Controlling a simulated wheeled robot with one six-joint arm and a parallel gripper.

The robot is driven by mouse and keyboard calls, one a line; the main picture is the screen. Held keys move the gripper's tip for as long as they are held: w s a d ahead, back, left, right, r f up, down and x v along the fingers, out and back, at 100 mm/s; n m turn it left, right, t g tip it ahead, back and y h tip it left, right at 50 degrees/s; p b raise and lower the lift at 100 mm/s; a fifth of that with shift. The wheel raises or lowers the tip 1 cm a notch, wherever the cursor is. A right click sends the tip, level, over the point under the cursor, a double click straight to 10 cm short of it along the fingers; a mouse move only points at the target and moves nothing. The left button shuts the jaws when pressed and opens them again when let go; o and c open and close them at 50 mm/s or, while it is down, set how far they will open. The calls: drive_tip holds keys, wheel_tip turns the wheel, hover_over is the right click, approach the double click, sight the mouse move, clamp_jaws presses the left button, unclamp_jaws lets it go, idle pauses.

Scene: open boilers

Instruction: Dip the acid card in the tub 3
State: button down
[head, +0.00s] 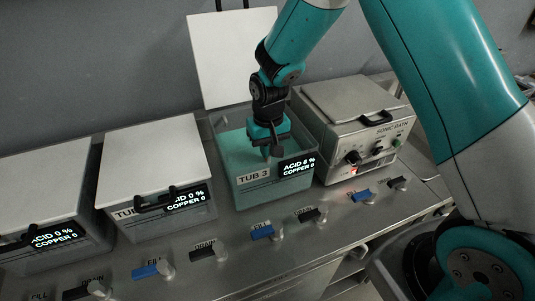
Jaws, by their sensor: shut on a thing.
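Tub 3 (256,196) stands on the metal bench with its white lid (230,60) raised upright behind it. It holds a greenish liquid, and its front display reads about ACID 6 % and COPPER 0. My gripper (272,150) points down inside the tub's opening, near the front wall, and is shut. The acid card cannot be made out; whatever the jaws hold is hidden by the gripper and the tub's front.
Two tubs with closed white lids (151,154) (43,186) stand to the left, showing ACID 0 %. A sonic bath (352,125) stands close on the right. Blue fill handles (262,232) and black drain handles (203,253) line the bench front.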

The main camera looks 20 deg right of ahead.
drive_tip(key=shift+r+p, duration=3.7)
drive_tip(key=shift+r, duration=1.65)
drive_tip(key=shift+f, duration=0.1)
